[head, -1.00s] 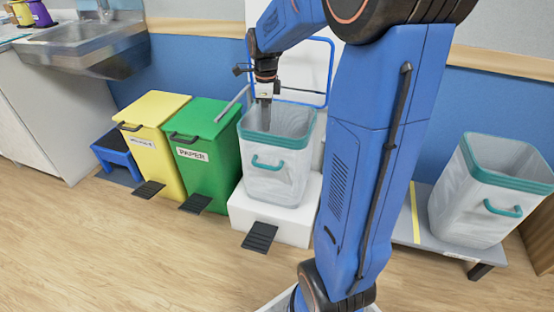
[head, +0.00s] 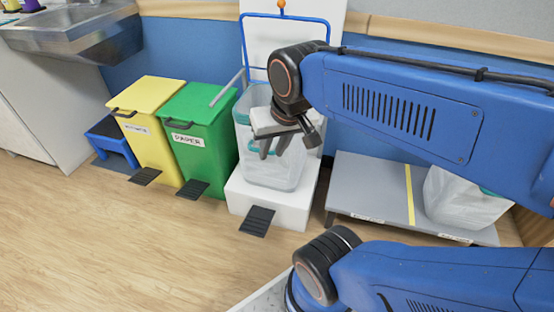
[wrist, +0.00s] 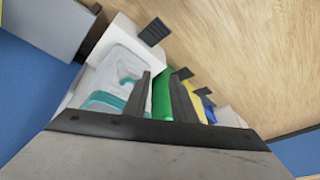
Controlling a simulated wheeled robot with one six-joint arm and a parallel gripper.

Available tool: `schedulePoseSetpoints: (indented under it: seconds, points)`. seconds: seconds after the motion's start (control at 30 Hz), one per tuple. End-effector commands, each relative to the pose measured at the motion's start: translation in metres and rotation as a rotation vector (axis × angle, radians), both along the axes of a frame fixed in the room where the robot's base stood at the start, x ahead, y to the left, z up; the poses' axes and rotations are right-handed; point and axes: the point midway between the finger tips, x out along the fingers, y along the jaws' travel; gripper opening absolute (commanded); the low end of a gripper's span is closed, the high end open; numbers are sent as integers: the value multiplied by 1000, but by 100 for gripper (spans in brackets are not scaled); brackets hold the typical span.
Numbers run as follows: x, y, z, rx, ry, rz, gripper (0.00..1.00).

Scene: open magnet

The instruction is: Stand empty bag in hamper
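A pale translucent bag (head: 270,174) with a teal rim and handle stands upright on the white base of the hamper (head: 292,214), below its blue frame (head: 328,52). My gripper (head: 275,148) is in front of the bag in the head view and hides part of its rim. Its two fingers are apart with nothing between them. The bag also shows in the wrist view (wrist: 120,68), behind the open fingers (wrist: 160,95). A second, similar bag (head: 455,200) stands at the right end of the grey bench (head: 370,178); my arm hides its top.
A green paper bin (head: 212,138) and a yellow bin (head: 148,125) stand left of the hamper, with black pedals in front. A blue step stool (head: 108,143) and a sink (head: 75,35) are farther left. The bench left of its yellow stripe is bare. The wooden floor in front is clear.

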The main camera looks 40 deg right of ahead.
Motion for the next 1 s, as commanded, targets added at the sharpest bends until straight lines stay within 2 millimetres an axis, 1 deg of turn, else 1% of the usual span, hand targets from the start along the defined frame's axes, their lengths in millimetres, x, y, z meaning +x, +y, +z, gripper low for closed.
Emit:
schedulePoseSetpoints:
  seconds: [0.03,0.1,0.27,1.0]
  points:
    - [-9,3,-2,-21,-15,63,24]
    - [-18,5,-6,-50,-27,141,24]
    - [-29,8,-10,-86,-41,237,24]
    - [-30,8,-11,-91,-42,249,24]
